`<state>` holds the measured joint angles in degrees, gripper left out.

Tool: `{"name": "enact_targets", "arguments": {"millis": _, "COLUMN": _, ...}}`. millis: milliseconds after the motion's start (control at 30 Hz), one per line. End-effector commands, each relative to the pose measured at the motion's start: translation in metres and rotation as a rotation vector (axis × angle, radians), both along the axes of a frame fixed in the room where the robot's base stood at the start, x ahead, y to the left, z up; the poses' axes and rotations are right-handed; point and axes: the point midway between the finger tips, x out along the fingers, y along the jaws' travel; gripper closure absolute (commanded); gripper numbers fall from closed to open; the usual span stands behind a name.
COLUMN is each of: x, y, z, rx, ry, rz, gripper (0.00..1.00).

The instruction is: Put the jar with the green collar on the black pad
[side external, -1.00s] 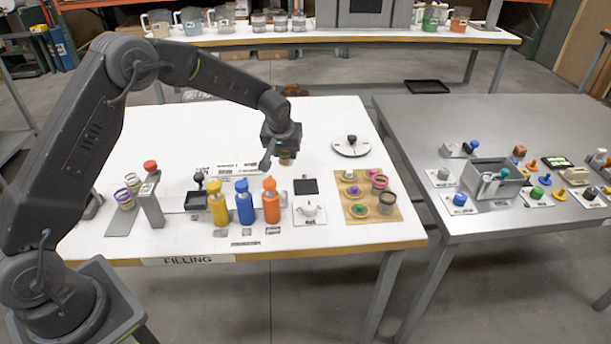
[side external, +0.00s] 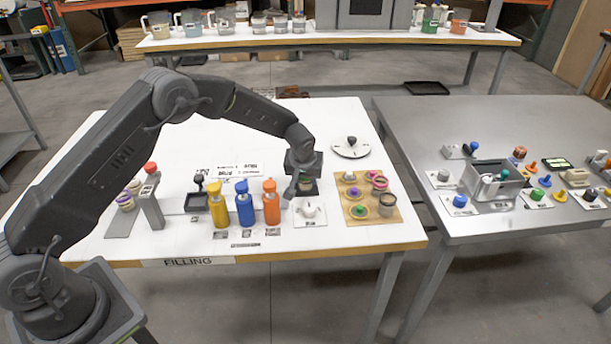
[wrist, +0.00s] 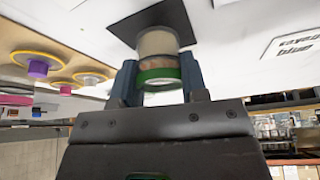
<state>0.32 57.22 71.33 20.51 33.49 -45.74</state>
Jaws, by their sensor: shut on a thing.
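The jar with the green collar (wrist: 158,45) is between the two fingers of my gripper (wrist: 159,76) in the wrist view. It has a pale body, and the fingers close on it near the green band. The black pad (wrist: 180,14) lies directly beyond the jar's far end in that view. I cannot tell whether the jar touches the pad. Only a little of the jar (side external: 309,187) shows there.
A white teapot-like item (side external: 310,210) stands just in front of my gripper. Orange (side external: 271,203), blue (side external: 245,204) and yellow (side external: 218,206) bottles stand to its left. A wooden board (side external: 360,221) with several jars and lids is close on the right. A round dial (side external: 351,149) lies behind.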

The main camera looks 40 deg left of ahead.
Motion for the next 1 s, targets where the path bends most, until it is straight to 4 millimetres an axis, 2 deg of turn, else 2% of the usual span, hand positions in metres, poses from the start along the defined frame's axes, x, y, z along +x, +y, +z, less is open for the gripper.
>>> {"name": "enact_targets", "arguments": {"millis": 200, "x": 0.0, "y": 0.0, "z": -0.003, "rx": -0.001, "ry": 0.001, "rz": 0.0, "gripper": 0.83}}
{"name": "enact_targets", "arguments": {"millis": 233, "x": 0.0, "y": 0.0, "z": -0.003, "rx": 0.0, "ry": 0.0, "rz": 0.0, "gripper": 0.57}}
{"name": "enact_targets", "arguments": {"millis": 467, "x": 0.0, "y": 0.0, "z": -0.002, "rx": 0.0, "ry": 0.0, "rz": 0.0, "gripper": 0.35}}
{"name": "enact_targets", "arguments": {"millis": 767, "x": 0.0, "y": 0.0, "z": 0.001, "rx": 0.0, "ry": -0.001, "rz": 0.0, "gripper": 0.34}}
{"name": "enact_targets", "arguments": {"millis": 867, "x": -0.002, "y": -0.002, "z": 0.011, "rx": -0.001, "ry": -0.003, "rz": -0.001, "gripper": 0.34}}
{"name": "enact_targets", "arguments": {"millis": 1000, "x": -0.011, "y": -0.007, "z": 0.034, "rx": -0.001, "ry": -0.003, "rz": 0.0, "gripper": 0.34}}
